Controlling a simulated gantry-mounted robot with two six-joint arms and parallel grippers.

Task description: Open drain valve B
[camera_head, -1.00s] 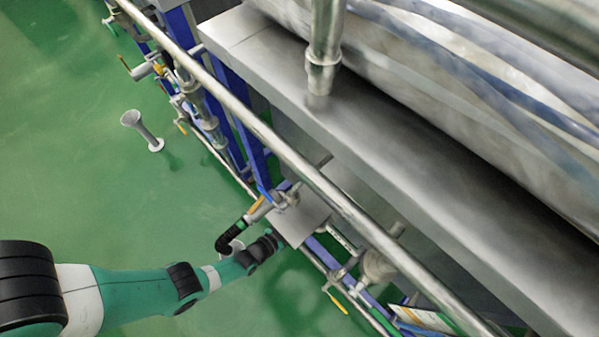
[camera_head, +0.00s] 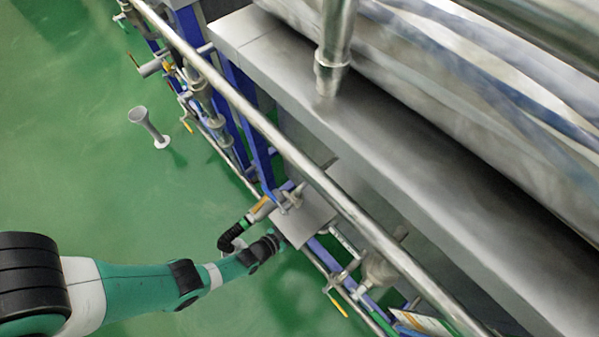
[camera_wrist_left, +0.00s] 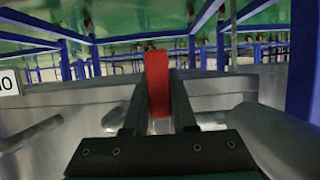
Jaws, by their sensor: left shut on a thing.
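In the left wrist view, a red valve handle (camera_wrist_left: 158,82) stands upright between the two dark fingers of my left gripper (camera_wrist_left: 158,105). The fingers are shut on it. In the head view, my left arm reaches in from the left, and its wrist (camera_head: 262,248) ends beside a grey plate at the frame's lower piping. The fingertips and the red handle are hidden there. I cannot read a label that tells which valve this is. My right gripper is not in view.
A long steel rail (camera_head: 265,128) runs diagonally above the piping. Blue frame posts (camera_head: 257,150) and the grey plate (camera_head: 305,222) stand close to my wrist. Other valves with yellow handles (camera_head: 337,306) are nearby. A grey funnel-shaped stand (camera_head: 150,128) stands on the open green floor.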

